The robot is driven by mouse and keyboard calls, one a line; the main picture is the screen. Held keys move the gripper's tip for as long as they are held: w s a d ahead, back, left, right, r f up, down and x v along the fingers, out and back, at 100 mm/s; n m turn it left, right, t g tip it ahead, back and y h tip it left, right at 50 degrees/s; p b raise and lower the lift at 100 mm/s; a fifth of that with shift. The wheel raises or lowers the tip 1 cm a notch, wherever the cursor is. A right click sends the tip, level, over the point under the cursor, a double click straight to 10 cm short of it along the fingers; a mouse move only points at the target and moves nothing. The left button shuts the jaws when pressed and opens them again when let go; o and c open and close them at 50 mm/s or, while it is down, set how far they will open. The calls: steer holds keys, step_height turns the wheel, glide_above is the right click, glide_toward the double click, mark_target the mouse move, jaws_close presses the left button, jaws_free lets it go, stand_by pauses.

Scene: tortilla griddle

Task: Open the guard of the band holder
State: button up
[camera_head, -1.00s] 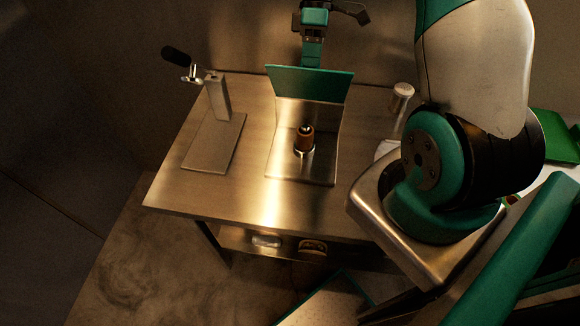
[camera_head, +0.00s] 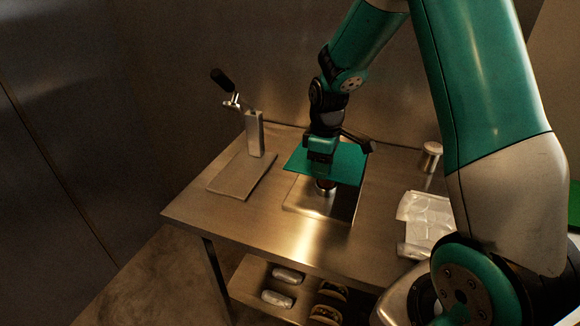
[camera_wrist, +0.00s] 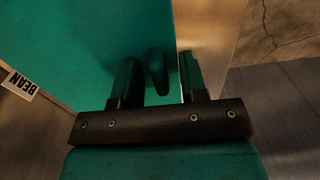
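The band holder stands on a metal base (camera_head: 300,208) on the table. Its guard looks like a green plate (camera_head: 348,162), which lies nearly flat above a small round holder (camera_head: 325,190); the plate partly hides the holder. My gripper (camera_head: 320,165) points down at the plate's left half in the head view, where its fingertips are hard to make out. In the wrist view my gripper's two fingers (camera_wrist: 161,80) stand apart on either side of a dark green knob (camera_wrist: 156,70) on the plate (camera_wrist: 90,50). A gap shows beside the knob, so the fingers look open.
A lever press (camera_head: 254,135) stands to the left. A metal cup (camera_head: 431,157) and a crumpled white wrapper (camera_head: 425,215) are on the right. Wrapped items (camera_head: 278,298) lie on the lower shelf. A label reading BEAN (camera_wrist: 20,83) shows in the wrist view.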

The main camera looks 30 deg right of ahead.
step_height(320, 180, up, 17)
steer(key=b, duration=0.1)
steer(key=s+a+f, duration=0.1)
steer(key=s+a, duration=0.2)
steer(key=a, duration=0.3)
steer(key=s+a+f+y+b, duration=0.1)
steer(key=s+a, duration=0.3)
steer(key=a, duration=0.1)
steer(key=shift+a+f+t, duration=0.15)
steer(key=shift+a+t, duration=0.2)
steer(key=shift+t, duration=0.05)
steer(key=shift+s, duration=0.1)
